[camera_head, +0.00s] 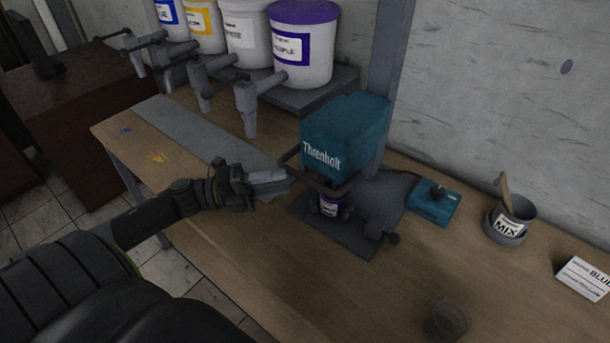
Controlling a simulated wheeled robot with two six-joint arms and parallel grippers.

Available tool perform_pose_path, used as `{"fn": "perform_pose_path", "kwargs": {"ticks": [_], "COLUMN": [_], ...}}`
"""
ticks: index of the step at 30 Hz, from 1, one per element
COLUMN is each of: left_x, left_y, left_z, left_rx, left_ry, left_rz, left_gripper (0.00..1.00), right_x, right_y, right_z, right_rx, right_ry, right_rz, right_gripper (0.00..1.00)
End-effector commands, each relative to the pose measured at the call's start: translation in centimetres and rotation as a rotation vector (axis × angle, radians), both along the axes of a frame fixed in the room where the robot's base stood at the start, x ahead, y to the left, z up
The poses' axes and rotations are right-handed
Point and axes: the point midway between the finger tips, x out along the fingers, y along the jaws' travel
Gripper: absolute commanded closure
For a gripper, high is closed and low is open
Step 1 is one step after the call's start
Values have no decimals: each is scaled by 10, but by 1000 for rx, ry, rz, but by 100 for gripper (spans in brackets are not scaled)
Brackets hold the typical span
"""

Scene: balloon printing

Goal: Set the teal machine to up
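The teal machine (347,128), marked "Threnholt", stands on a dark base plate on the wooden table. A dark bar handle (291,157) loops around its front, low on the teal head. A small container with a purple and white label (331,205) sits under the head. A teal control box (433,205) with a dark knob or switch on top lies to the right of the machine; its setting is too small to read. My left gripper (279,181) is at the left side of the machine, close to the handle. I cannot tell whether it touches it. My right gripper is not in view.
Several paint buckets with taps, including a purple-lidded one (302,52), stand on a shelf behind. The front table is mostly clear.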

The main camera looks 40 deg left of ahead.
Motion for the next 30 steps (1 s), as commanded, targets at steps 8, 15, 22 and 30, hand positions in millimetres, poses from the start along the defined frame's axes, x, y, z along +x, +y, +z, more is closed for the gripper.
{"fn": "perform_pose_path", "kwargs": {"ticks": [8,15,22,30], "left_x": [25,37,40,40], "left_y": [-29,-44,-47,-47], "left_z": [9,9,9,9], "left_rx": [-3,-1,0,0], "left_ry": [-4,-1,0,0], "left_rz": [1,1,1,1], "left_gripper": [64,64,64,77], "right_x": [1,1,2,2], "right_y": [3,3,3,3], "right_z": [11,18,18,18], "right_rx": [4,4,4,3], "right_ry": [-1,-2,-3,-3], "right_rz": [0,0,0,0], "right_gripper": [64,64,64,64]}}
